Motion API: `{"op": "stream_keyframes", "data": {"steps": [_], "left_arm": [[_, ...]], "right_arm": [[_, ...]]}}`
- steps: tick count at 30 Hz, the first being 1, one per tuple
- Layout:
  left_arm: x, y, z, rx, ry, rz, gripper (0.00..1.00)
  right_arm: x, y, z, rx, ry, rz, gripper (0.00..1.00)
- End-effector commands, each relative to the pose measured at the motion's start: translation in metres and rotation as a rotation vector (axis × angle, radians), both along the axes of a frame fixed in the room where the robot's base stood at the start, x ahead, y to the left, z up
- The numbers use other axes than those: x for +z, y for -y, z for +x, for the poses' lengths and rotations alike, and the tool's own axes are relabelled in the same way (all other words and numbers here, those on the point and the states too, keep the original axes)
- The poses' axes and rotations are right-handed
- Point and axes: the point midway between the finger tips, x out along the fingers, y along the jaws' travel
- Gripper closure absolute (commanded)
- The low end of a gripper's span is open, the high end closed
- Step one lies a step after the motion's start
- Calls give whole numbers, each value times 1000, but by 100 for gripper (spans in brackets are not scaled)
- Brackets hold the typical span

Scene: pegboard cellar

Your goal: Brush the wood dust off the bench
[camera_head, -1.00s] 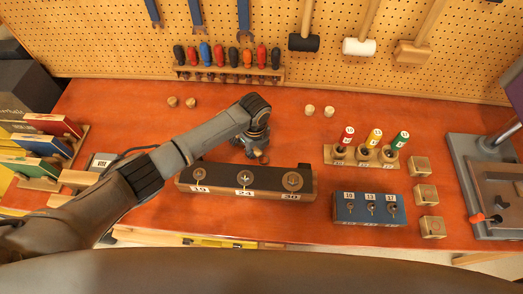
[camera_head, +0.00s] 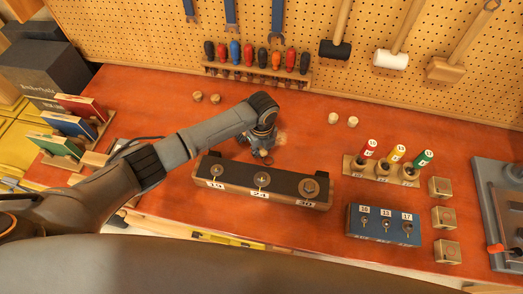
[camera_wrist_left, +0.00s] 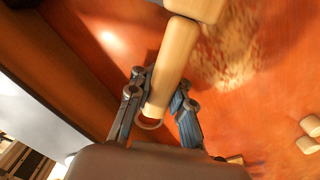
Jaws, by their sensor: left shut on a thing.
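My left gripper (camera_head: 264,152) is over the bench (camera_head: 150,95), just behind the dark numbered block. In the left wrist view my left gripper (camera_wrist_left: 158,110) is shut on the pale wooden handle of a brush (camera_wrist_left: 172,65). The brush's wider head runs out of the top of that view, and its bristles are hidden. Tan wood dust (camera_wrist_left: 232,45) lies on the red-brown bench top beside the brush head. In the head view a faint patch of the dust (camera_head: 283,137) shows just right of the gripper. My right gripper is not in view.
The numbered block (camera_head: 235,188) stands in front of the gripper. A blue key block (camera_head: 384,225), a holder with coloured handles (camera_head: 381,170) and wooden cubes (camera_head: 441,218) are at the right. The back left is fairly clear.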

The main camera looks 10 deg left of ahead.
Motion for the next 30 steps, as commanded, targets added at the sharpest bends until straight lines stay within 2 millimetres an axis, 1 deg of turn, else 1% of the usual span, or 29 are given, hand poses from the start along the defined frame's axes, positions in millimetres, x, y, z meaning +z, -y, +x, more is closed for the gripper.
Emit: {"op": "stream_keyframes", "data": {"steps": [3, 12, 15, 18, 27, 30], "left_arm": [[14, 0, 2, 0, 5, -2, 100], [45, 1, 2, 0, 6, -2, 100], [52, 1, 2, 0, 5, -3, 100], [56, 0, 1, 0, 3, -2, 100], [57, 1, 1, 0, 3, -2, 100], [60, 1, 2, -1, 5, -2, 100]], "right_arm": [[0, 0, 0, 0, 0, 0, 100], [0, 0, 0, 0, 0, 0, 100], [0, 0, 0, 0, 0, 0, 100], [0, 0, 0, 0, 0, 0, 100], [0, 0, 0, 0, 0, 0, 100], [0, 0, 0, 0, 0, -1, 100]]}}
